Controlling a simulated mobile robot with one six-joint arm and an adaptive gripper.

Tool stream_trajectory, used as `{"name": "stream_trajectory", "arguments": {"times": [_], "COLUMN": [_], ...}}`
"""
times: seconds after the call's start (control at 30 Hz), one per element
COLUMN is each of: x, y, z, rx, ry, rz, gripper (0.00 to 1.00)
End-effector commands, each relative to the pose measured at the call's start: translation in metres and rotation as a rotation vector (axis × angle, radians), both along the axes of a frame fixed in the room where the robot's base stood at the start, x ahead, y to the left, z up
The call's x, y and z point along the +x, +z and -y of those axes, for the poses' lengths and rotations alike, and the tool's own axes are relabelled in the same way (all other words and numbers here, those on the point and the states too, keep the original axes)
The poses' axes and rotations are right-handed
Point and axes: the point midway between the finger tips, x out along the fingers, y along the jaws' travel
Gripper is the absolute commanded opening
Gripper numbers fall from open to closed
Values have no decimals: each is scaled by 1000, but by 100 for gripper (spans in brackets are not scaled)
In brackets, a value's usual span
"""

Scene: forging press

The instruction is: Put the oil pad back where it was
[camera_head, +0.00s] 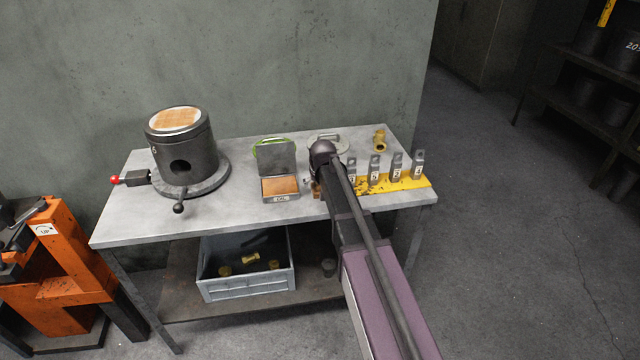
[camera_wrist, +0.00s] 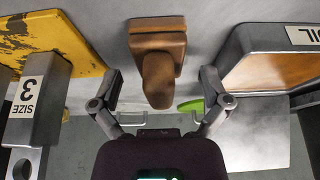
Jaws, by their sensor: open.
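An open grey tin marked OIL (camera_head: 281,198), with an orange-brown pad (camera_head: 280,186) inside and its lid raised, sits on the table left of my gripper. The tin also shows at the right of the wrist view (camera_wrist: 303,37), with part of the pad (camera_wrist: 268,71). A brown block with a rounded knob (camera_wrist: 157,45) stands on the table between the tin and the size blocks; only a sliver shows in the head view (camera_head: 316,189). My gripper (camera_wrist: 160,78) is open and empty, its fingers to either side of the knob and apart from it. In the head view, my arm hides the fingertips.
A yellow rack (camera_head: 405,183) with several numbered grey size blocks is close on the right. A dark cylindrical press (camera_head: 187,150) with a red-tipped lever stands at the table's left. A brass piece (camera_head: 379,139) is at the back. A grey crate (camera_head: 247,287) sits below.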

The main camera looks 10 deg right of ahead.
Motion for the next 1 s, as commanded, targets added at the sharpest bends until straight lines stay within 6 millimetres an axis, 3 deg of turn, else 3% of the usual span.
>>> {"name": "stream_trajectory", "arguments": {"times": [1.0], "x": [-36], "y": [88], "z": [1], "rx": [0], "ry": [-1], "rz": [0], "gripper": [97]}}
